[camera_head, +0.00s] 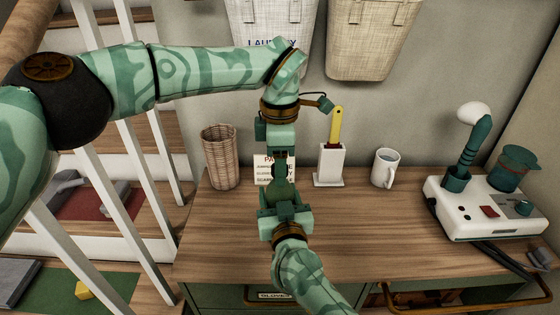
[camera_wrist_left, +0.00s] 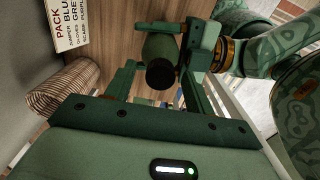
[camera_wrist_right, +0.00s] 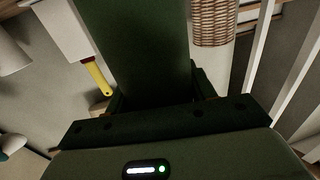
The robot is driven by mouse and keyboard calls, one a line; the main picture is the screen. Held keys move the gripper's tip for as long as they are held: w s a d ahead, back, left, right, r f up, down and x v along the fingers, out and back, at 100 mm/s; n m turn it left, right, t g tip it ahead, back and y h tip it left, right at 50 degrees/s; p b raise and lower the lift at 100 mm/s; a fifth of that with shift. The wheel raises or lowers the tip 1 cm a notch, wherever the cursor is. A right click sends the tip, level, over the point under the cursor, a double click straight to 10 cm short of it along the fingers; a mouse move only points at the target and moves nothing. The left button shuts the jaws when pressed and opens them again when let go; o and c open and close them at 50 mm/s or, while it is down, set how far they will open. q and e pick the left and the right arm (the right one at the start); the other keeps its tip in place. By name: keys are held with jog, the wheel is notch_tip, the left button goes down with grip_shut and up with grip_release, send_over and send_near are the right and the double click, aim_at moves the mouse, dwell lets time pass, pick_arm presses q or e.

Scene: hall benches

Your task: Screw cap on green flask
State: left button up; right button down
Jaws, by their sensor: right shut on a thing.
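The green flask (camera_head: 281,187) is held in my right gripper (camera_head: 284,203), above the wooden bench. In the right wrist view the flask (camera_wrist_right: 145,50) fills the space between the fingers. A dark round cap (camera_wrist_left: 160,74) shows at the flask's end in the left wrist view. I cannot tell whether it is seated on the thread. My left gripper (camera_head: 280,155) is directly beyond the flask in the head view, its fingers pointing toward it. In the left wrist view its fingers stand apart on either side of the cap, with gaps visible.
The bench (camera_head: 370,225) holds a wicker basket (camera_head: 221,157), a printed card (camera_head: 262,172), a white holder (camera_head: 329,165) with a yellow-handled tool, a white mug (camera_head: 384,168) and a white device (camera_head: 482,208). White railings (camera_head: 150,160) stand at left. The bench front is mostly clear.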

pick_arm(q)
jog(key=shift+r, duration=2.3)
jog(key=shift+c, duration=0.2)
